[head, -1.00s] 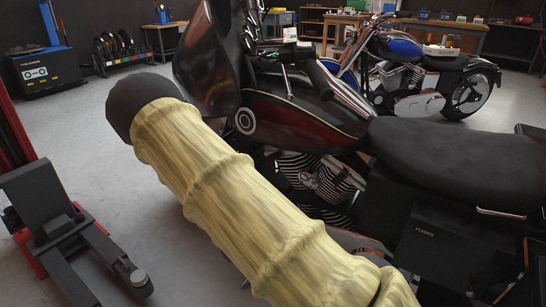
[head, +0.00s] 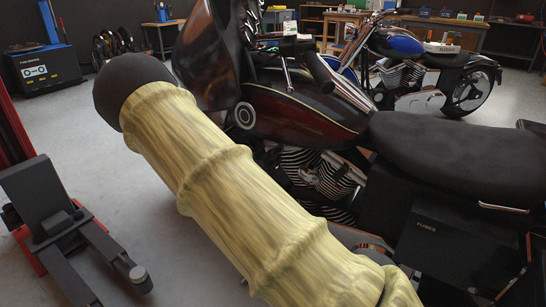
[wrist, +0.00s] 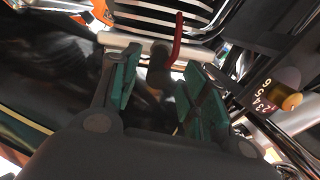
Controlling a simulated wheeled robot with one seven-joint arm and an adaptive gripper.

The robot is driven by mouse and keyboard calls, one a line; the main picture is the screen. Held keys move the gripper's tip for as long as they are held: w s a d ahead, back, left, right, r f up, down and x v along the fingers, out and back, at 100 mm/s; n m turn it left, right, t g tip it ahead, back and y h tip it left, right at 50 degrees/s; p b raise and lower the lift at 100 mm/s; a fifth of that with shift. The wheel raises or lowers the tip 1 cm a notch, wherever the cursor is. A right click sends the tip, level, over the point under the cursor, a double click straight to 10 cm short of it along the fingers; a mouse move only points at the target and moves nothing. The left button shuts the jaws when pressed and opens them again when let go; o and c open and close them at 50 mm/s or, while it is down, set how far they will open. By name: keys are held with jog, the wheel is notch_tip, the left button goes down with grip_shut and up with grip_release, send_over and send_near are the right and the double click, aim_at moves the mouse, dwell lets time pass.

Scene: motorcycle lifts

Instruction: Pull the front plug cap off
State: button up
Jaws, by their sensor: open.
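In the wrist view my gripper (wrist: 161,72) is open, with a teal pad on each finger. A dark plug cap (wrist: 159,66) with a red lead (wrist: 177,40) shows between the two fingertips in the picture. Gaps show on both sides of it, and I cannot tell how deep it sits between the pads. The finned engine cylinder (wrist: 165,12) is just beyond. In the head view the dark red motorcycle (head: 300,110) stands ahead with its striped engine fins (head: 335,178) partly visible. My sleeved arm hides the gripper and the cap there.
A yellow knob (wrist: 291,102) on a numbered plate is right of the gripper in the wrist view. A black fuse box (head: 440,238) is below the seat. A lift arm (head: 75,235) stands at left. A blue motorcycle (head: 420,65) is behind.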

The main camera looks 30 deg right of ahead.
jog(key=shift+b+x, duration=0.3)
jog(key=shift+x, duration=1.15)
grip_shut()
